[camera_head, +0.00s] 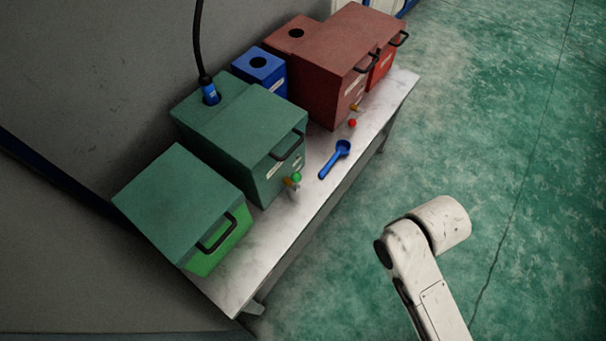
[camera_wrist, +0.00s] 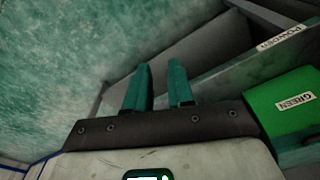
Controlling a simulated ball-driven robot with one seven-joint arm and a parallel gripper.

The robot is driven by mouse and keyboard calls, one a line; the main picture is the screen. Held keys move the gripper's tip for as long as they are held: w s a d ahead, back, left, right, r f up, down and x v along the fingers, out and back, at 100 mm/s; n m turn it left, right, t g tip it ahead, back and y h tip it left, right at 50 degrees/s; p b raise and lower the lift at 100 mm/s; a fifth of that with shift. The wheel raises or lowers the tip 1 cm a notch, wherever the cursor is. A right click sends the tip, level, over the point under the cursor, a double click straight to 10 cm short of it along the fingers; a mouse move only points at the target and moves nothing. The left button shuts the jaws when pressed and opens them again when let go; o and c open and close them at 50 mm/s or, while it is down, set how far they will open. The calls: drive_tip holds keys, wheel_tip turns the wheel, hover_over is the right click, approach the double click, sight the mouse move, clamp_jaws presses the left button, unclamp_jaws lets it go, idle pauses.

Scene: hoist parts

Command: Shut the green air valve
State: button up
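The valve does not show in the wrist view. My gripper (camera_wrist: 158,80) shows in the wrist view with its two teal fingers apart and nothing between them. It is near a bright green drawer front labelled GREEN (camera_wrist: 280,125). The gripper is out of the head view, where only a white part of my arm shows.
A smaller green box (camera_head: 180,205) with a handle stands at the near end of the pale table (camera_head: 225,290). A blue scoop (camera_head: 335,160) lies near the front edge. A blue box (camera_head: 257,68), red boxes (camera_head: 345,45) and a red knob (camera_head: 352,123) are farther along. Floor is clear at right.

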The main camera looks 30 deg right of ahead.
drive_tip(key=shift+n+y, duration=0.6)
drive_tip(key=shift+y, duration=0.1)
drive_tip(key=w, duration=0.2)
drive_tip(key=w+f, duration=0.1)
drive_tip(key=w, duration=0.2)
drive_tip(key=w+f, duration=0.1)
drive_tip(key=w, duration=0.1)
drive_tip(key=shift+w+f, duration=0.15)
drive_tip(key=shift+f, duration=0.1)
clamp_jaws()
drive_tip(key=w+d+r+n+y, duration=0.2)
drive_tip(key=w+r, duration=0.1)
drive_tip(key=w, duration=0.8)
drive_tip(key=w+d+r+n+t+y+b, duration=0.1)
drive_tip(key=w+d+r+n+y, duration=0.1)
drive_tip(key=w, duration=1)
drive_tip(key=shift+d+r+n+y, duration=0.3)
drive_tip(key=shift+d+r+y, duration=0.15)
drive_tip(key=shift+y, duration=0.15)
drive_tip(key=shift+w+a, duration=0.1)
